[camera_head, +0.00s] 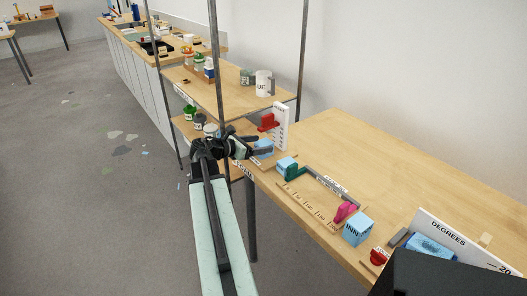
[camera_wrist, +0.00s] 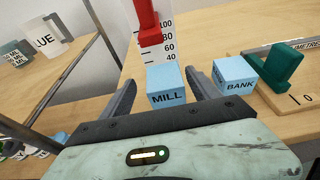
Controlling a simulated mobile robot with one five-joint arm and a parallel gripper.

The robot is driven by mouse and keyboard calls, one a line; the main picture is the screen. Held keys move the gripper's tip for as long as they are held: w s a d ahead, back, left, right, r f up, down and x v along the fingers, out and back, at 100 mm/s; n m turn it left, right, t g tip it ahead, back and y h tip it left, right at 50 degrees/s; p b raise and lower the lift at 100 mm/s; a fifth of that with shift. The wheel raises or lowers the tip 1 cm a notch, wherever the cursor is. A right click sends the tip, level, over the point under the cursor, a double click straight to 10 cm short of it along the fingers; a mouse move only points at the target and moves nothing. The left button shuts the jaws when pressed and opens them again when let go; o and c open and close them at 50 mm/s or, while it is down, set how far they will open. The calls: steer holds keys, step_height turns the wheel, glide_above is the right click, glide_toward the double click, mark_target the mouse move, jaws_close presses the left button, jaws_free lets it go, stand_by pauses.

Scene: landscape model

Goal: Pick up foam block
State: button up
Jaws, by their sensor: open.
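A light-blue block lettered MILL (camera_wrist: 166,84) stands at the foot of a white upright scale, between the fingers of my gripper (camera_wrist: 160,82) in the wrist view. My gripper is open, with a visible gap between the right finger and the block. In the head view my gripper (camera_head: 258,146) is at the table's left end, partly covering the light-blue block (camera_head: 263,144). Another light-blue block, lettered BANK (camera_wrist: 234,76), stands just right of the right finger. A third, lettered INN (camera_head: 358,230), is nearer the front. No label tells which one is foam.
The white scale (camera_head: 281,126) carries a red slider (camera_head: 267,122). A green-jawed measuring frame (camera_head: 322,178) lies beside BANK. A shelf (camera_head: 215,90) with cups and thin metal posts stands close on the left. The table's back (camera_head: 400,160) is clear.

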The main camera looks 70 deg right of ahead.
mark_target(269, 143)
steer(key=b+x, duration=0.1)
steer(key=x, duration=0.4)
steer(key=shift+s+a, duration=0.15)
steer(key=shift+r, duration=0.15)
steer(key=c, duration=1.5)
